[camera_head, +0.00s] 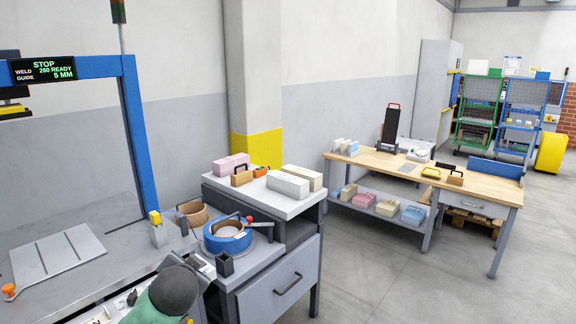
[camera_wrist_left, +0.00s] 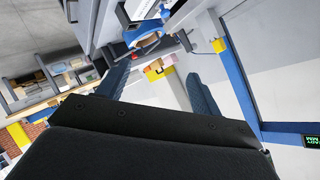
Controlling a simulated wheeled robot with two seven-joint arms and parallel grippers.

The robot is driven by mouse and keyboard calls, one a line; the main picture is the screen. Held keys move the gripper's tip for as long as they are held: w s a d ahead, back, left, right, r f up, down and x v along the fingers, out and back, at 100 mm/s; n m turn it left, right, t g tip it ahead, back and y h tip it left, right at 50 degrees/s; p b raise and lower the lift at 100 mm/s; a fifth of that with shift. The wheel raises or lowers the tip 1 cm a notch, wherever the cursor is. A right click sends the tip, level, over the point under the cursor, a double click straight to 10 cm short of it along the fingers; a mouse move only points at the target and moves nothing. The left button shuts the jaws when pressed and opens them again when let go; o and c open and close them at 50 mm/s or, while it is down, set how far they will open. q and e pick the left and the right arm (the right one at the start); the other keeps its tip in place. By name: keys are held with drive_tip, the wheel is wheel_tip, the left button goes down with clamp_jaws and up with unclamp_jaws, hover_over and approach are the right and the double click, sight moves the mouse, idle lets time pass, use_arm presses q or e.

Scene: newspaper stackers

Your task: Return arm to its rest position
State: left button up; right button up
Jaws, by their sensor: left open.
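My left gripper (camera_wrist_left: 157,88) shows in the left wrist view with its two dark blue fingers spread wide apart. Nothing is held between the fingers. The view is strongly tilted, and the workbench and blue frame appear beyond the fingers. The left gripper cannot be made out in the head view. My right gripper is in neither view.
A blue frame (camera_head: 141,130) stands over the grey worktop at left. A blue tape roll (camera_head: 227,238) lies near a grey cabinet (camera_head: 282,280) topped with pink and white bundles. A wooden table (camera_head: 400,172) stands farther right. The floor at right front is clear.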

use_arm(q)
drive_tip(key=s+d+f+n+g+h+p, duration=0.1)
drive_tip(key=s+d+f+g, duration=0.2)
drive_tip(key=s+f, duration=0.6)
drive_tip(key=s+d+f+n+g+h+p, duration=0.1)
drive_tip(key=s+d+f+g+h, duration=0.1)
drive_tip(key=s+f, duration=0.8)
drive_tip(key=s+d+f+n+g+h+p, duration=0.1)
drive_tip(key=s+d+f+g, duration=0.4)
drive_tip(key=s, duration=1.4)
wheel_tip(320, 180, down, 5)
drive_tip(key=shift+s+d+r+n+h+p, duration=0.1)
drive_tip(key=shift+s+d+n+h+p, duration=0.1)
drive_tip(key=shift+d+n+h+p, duration=0.25)
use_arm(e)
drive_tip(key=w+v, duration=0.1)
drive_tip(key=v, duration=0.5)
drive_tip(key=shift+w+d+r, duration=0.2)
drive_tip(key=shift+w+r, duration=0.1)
